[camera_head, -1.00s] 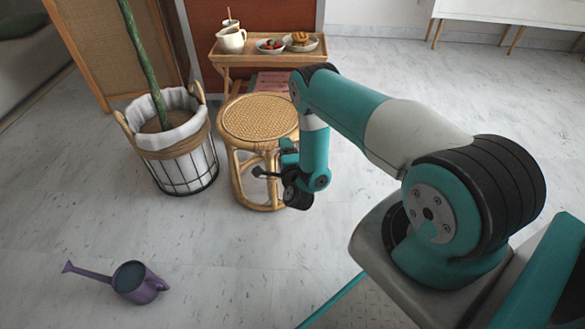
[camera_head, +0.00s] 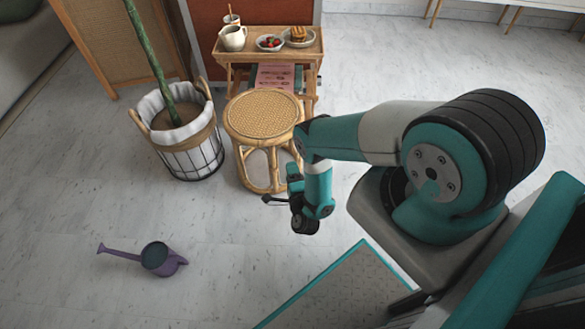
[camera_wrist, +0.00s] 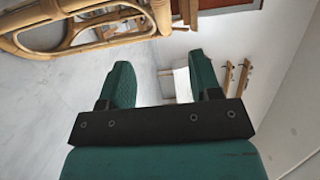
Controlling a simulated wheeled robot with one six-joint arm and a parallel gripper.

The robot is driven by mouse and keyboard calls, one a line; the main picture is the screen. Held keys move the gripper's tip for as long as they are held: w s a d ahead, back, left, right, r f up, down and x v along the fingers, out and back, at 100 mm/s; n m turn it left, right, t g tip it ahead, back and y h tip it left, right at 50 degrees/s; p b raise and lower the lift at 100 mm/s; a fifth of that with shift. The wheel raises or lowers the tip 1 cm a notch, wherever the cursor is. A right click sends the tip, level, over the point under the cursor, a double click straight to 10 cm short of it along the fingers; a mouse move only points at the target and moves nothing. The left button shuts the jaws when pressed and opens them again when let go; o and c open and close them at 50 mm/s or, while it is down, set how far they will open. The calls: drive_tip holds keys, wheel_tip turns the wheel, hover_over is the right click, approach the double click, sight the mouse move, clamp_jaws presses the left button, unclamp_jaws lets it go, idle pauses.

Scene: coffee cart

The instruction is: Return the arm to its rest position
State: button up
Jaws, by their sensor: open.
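My gripper (camera_wrist: 162,88) is open in the wrist view, with its two green fingers apart and nothing between them. In the head view my arm is bent, and its wrist end hangs low in front of the rattan stool (camera_head: 262,116). My gripper is partly hidden there behind the wrist. The stool stands upright and empty, and its curved legs also show at the top left of the wrist view (camera_wrist: 75,38). I cannot tell whether the arm touches the stool, though a gap seems to show.
A wooden tray table (camera_head: 313,48) with a white pitcher (camera_head: 233,38), a berry bowl (camera_head: 270,43) and a plate of food (camera_head: 299,38) stands behind the stool. A basket planter (camera_head: 188,152) stands left. A purple watering can (camera_head: 158,257) lies on otherwise clear floor at lower left.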

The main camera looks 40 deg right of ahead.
drive_tip(key=shift+s+a, duration=0.2)
drive_tip(key=shift+s, duration=0.2)
drive_tip(key=shift+w, duration=0.1)
